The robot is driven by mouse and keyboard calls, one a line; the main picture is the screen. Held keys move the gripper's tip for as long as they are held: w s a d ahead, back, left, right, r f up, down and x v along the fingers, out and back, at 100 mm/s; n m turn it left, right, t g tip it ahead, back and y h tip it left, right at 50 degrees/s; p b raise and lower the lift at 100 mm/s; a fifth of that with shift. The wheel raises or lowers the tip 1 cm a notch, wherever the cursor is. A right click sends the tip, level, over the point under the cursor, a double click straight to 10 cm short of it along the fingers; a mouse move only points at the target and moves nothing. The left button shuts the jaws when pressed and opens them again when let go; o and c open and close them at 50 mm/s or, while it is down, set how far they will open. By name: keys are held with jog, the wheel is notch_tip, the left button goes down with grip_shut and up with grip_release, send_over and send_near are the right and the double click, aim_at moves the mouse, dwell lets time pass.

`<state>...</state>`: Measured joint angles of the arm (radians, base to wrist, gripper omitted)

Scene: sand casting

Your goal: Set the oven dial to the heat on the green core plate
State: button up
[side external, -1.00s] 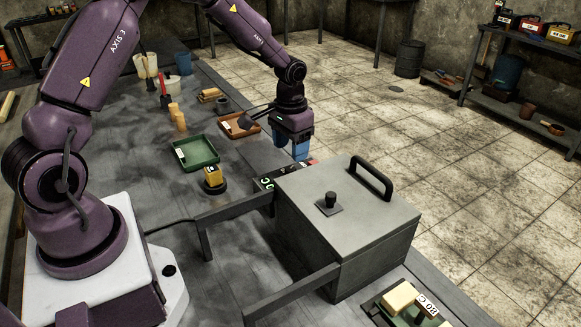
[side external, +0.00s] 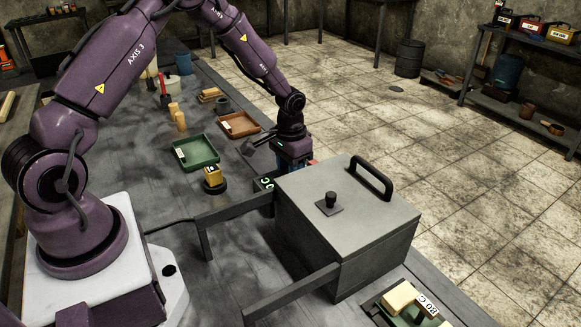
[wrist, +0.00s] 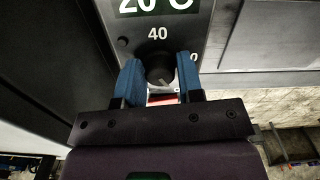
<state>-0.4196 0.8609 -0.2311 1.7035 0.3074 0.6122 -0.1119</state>
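The oven dial (wrist: 160,68) is a dark round knob between the two blue fingers of my gripper (wrist: 160,80) in the wrist view. The fingers stand close on either side of it; I cannot tell whether they press on it. Above the dial a display (wrist: 157,5) reads 20 C, and a 40 mark is printed just above the knob. Another mark at right is partly hidden. In the side view my gripper (side external: 292,158) is low over the panel behind the oven (side external: 345,215). The green core plate (side external: 378,308), at bottom right, carries yellow cores and a label seeming to read 80 C.
A green tray (side external: 196,164) and a brown tray (side external: 236,134) lie on the bench to the left of my gripper. A yellow block (side external: 212,174) sits on a dark round base. The oven's lid handle (side external: 371,178) and knob (side external: 330,201) stick up.

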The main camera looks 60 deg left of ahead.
jog(key=shift+m, duration=2.9)
jog(key=o, duration=0.9)
jog(key=shift+r, duration=0.15)
notch_tip(320, 180, up, 13)
jog(key=shift+f, duration=0.15)
